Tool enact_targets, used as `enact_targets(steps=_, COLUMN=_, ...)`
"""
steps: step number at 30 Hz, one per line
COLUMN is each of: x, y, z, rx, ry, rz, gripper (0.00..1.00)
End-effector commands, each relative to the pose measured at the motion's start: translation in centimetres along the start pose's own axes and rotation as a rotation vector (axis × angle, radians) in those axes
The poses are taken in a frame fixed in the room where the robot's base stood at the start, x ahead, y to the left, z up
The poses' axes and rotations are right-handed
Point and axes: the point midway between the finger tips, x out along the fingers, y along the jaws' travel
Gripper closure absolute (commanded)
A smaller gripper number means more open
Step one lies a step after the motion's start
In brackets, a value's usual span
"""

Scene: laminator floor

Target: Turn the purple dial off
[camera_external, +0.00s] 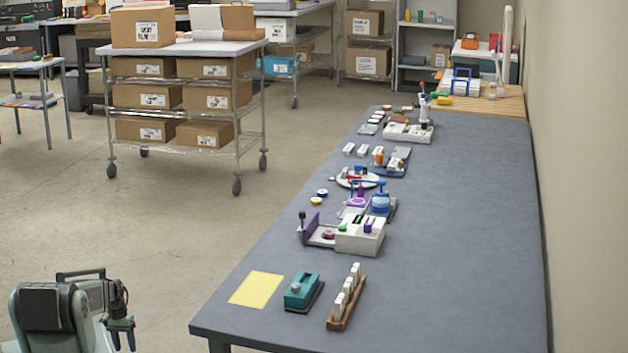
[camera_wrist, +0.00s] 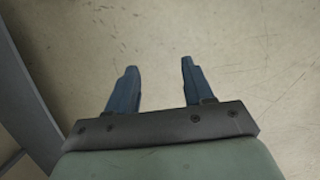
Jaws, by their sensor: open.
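My gripper (camera_external: 122,341) hangs at the lower left of the external view, left of the long grey table and apart from it. In the wrist view my gripper (camera_wrist: 160,66) is open and empty, with bare floor below. Several small purple parts sit mid-table, far beyond my gripper. A purple ring-shaped part (camera_external: 357,202) lies by a blue round device (camera_external: 380,203). A purple knob (camera_external: 368,227) stands on a white box (camera_external: 360,240) with a green button. These parts are too small for me to tell which is the dial or how it is set.
The grey table (camera_external: 440,270) has clear room along its right side. At its near end are a yellow sheet (camera_external: 257,290), a teal device (camera_external: 301,291) and a wooden rack (camera_external: 345,303) with white pieces. A cart with boxes (camera_external: 188,48) stands behind left. A wall borders the table's right.

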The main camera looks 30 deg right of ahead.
Motion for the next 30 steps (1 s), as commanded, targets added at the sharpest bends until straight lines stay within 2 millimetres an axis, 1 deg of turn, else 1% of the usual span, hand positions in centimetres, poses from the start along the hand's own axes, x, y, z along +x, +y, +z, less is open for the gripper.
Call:
enact_targets(steps=1, x=-1.4, y=1.0, z=-2.7, rx=0.042, ry=0.024, rz=-0.008, gripper=0.48)
enact_targets(steps=3, x=-3.3, y=2.6, z=-5.4, rx=0.099, ry=0.053, rz=-0.017, gripper=0.48)
enact_targets(steps=5, x=-5.0, y=4.1, z=-7.7, rx=0.149, ry=0.078, rz=-0.024, gripper=0.48)
enact_targets(steps=6, x=-6.2, y=5.3, z=-9.2, rx=0.181, ry=0.094, rz=-0.029, gripper=0.48)
enact_targets(steps=8, x=-8.0, y=7.1, z=-11.4, rx=0.231, ry=0.119, rz=-0.035, gripper=0.48)
enact_targets(steps=9, x=-9.3, y=8.3, z=-12.8, rx=0.263, ry=0.136, rz=-0.039, gripper=0.48)
enact_targets(steps=11, x=-11.3, y=10.4, z=-14.8, rx=0.313, ry=0.161, rz=-0.044, gripper=0.48)
enact_targets(steps=12, x=-12.6, y=11.8, z=-16.0, rx=0.347, ry=0.177, rz=-0.048, gripper=0.48)
enact_targets(steps=14, x=-14.7, y=14.1, z=-17.8, rx=0.397, ry=0.202, rz=-0.054, gripper=0.48)
enact_targets(steps=15, x=-16.1, y=15.6, z=-18.9, rx=0.43, ry=0.218, rz=-0.058, gripper=0.48)
enact_targets(steps=17, x=-18.2, y=18.1, z=-20.5, rx=0.48, ry=0.243, rz=-0.062, gripper=0.48)
enact_targets(steps=18, x=-19.7, y=19.9, z=-21.5, rx=0.515, ry=0.259, rz=-0.066, gripper=0.48)
enact_targets(steps=20, x=-21.9, y=22.6, z=-22.8, rx=0.565, ry=0.284, rz=-0.069, gripper=0.48)
enact_targets(steps=21, x=-23.4, y=24.4, z=-23.6, rx=0.599, ry=0.3, rz=-0.072, gripper=0.48)
enact_targets(steps=23, x=-25.8, y=27.2, z=-24.6, rx=0.649, ry=0.325, rz=-0.075, gripper=0.48)
enact_targets(steps=24, x=-27.3, y=29.2, z=-25.3, rx=0.684, ry=0.342, rz=-0.078, gripper=0.48)
enact_targets(steps=26, x=-29.7, y=32.2, z=-26.0, rx=0.735, ry=0.367, rz=-0.082, gripper=0.48)
enact_targets(steps=27, x=-31.4, y=34.2, z=-26.5, rx=0.769, ry=0.384, rz=-0.084, gripper=0.48)
enact_targets(steps=29, x=-33.8, y=37.4, z=-26.9, rx=0.82, ry=0.409, rz=-0.086, gripper=0.48)
enact_targets(steps=30, x=-35.4, y=39.6, z=-27.1, rx=0.856, ry=0.424, rz=-0.086, gripper=0.48)
